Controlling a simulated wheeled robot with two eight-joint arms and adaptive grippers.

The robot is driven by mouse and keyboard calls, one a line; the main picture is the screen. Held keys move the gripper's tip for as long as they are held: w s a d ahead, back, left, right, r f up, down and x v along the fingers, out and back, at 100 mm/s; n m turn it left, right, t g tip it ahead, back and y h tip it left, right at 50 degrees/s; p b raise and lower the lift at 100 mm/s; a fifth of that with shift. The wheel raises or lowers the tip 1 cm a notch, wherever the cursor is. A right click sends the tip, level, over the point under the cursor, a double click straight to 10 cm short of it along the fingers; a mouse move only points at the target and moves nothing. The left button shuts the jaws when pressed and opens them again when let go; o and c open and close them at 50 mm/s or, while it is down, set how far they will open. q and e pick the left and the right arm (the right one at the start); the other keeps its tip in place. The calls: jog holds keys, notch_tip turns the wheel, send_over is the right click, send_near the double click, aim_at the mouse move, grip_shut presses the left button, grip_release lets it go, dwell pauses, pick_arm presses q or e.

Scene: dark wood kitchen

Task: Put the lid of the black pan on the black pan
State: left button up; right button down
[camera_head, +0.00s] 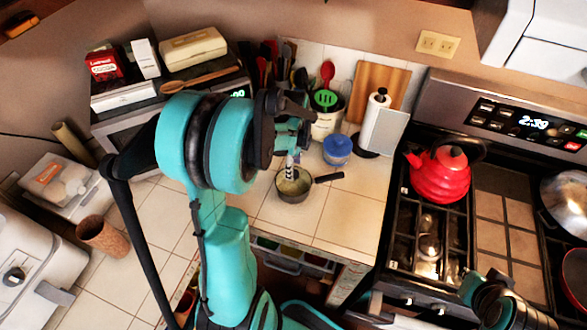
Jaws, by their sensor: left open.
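A small dark pan (294,190) with a black handle (329,178) sits on the white tiled counter. A striped upright thing (290,167) shows at the pan, too small to identify. My left gripper (293,137) is open, above and behind the pan in the picture, and partly hidden by its own teal wrist. I see nothing held in it. A shiny silver domed piece (566,205) stands on the stove at the right edge; I cannot tell whether it is a lid. Part of my right arm shows at the bottom right, but its fingers are not visible.
A red kettle (440,175) stands on the stove (506,225). A brown cup (103,238) is at left. Counter right of the pan (352,215) is clear.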

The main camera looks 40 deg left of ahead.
pick_arm(q)
notch_tip(320, 180, up, 9)
jog(key=p, duration=0.2)
jog(key=s+d+r+n+t, duration=0.2)
jog(key=s+d+n+t, duration=0.1)
jog(key=s+d+n, duration=0.2)
jog(key=s+d+r+n+t, duration=0.3)
jog(key=s+d+n+t, duration=0.1)
jog(key=d+n, duration=0.5)
jog(key=shift+s+d+n, duration=0.35)
jog(key=shift+d+n, duration=0.05)
jog(key=shift+d, duration=0.7)
